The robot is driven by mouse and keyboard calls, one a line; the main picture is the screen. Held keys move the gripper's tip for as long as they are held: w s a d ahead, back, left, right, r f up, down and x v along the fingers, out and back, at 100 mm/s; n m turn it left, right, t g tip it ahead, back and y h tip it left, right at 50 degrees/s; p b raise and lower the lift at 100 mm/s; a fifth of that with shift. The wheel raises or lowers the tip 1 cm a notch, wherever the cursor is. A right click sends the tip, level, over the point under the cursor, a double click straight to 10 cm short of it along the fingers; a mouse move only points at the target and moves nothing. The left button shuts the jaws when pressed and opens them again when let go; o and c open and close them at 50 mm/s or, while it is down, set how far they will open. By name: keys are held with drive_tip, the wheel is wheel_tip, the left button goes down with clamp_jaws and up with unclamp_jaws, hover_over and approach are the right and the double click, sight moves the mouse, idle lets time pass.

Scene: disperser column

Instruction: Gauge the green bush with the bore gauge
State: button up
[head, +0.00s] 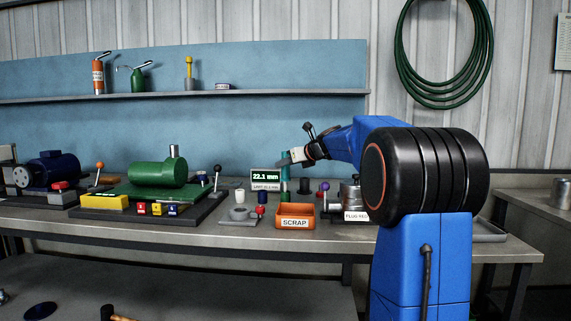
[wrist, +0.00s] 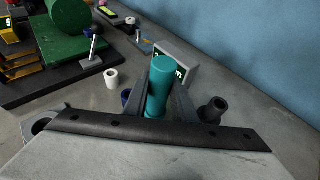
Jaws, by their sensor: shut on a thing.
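My gripper (wrist: 165,100) is shut on the green bush (wrist: 160,85), a teal cylinder standing roughly upright between the two dark fingers in the wrist view. In the head view the teal bush (head: 284,157) shows partly behind my gripper (head: 287,162). The bore gauge's display box (head: 265,180) stands just behind the bush and reads 22.1 mm, with a smaller limit line under it. In the wrist view the bush partly covers this display (wrist: 178,62). What lies under the bush is hidden, so I cannot tell whether it sits on the gauge.
A white bush (head: 240,196) and a dark blue bush (head: 262,197) stand left of the gripper. A dark flared piece (wrist: 212,110) stands close on its right. An orange SCRAP bin (head: 295,216) is in front. A green machine (head: 150,174) is left; a metal fixture (head: 350,193) is right.

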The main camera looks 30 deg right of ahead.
drive_tip(key=shift+f, duration=0.7)
idle(0.3)
drive_tip(key=shift+r, duration=0.15)
idle(0.9)
drive_tip(key=shift+r, duration=2.35)
drive_tip(key=shift+d+r, duration=0.1)
idle(0.7)
